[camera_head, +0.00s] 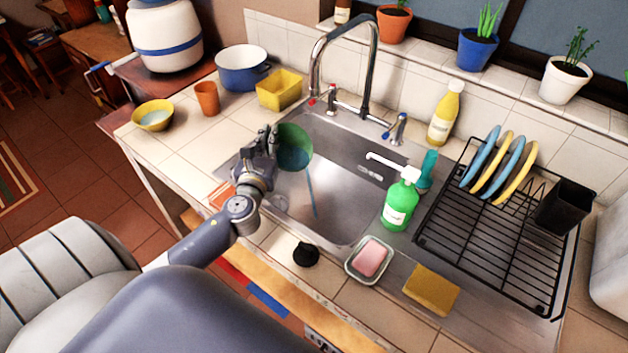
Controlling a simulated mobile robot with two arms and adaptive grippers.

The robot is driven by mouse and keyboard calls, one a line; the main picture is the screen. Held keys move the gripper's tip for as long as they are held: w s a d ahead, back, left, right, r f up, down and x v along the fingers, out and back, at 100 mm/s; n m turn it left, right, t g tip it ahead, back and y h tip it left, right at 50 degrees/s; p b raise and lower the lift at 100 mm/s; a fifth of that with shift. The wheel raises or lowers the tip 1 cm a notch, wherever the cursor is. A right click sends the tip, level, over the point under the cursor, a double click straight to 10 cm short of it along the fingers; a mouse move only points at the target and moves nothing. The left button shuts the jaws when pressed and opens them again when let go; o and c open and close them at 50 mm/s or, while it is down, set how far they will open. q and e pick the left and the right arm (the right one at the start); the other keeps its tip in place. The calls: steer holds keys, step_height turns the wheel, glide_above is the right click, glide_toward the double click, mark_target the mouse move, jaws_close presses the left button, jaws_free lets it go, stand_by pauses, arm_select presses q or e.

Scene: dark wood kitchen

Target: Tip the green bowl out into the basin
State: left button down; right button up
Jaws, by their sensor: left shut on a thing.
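My left gripper (268,142) is shut on the green bowl (295,145) at its left side. The bowl is tilted steeply over the left part of the steel basin (345,205). A thin bluish stream (312,194) runs down from the bowl into the basin. The gripper's fingers hide part of the bowl's rim. My right gripper is not in view.
A tall curved tap (369,70) stands behind the basin. A green soap bottle (401,200), a pink soap in a dish (368,260) and a drying rack (490,240) are to the right. A yellow tub (282,90) and orange cup (207,98) stand back left.

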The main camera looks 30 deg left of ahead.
arm_select(q)
steer(key=shift+d+r+m+b, duration=0.3)
steer(key=shift+d+m+b, duration=0.15)
steer(key=shift+b, duration=0.1)
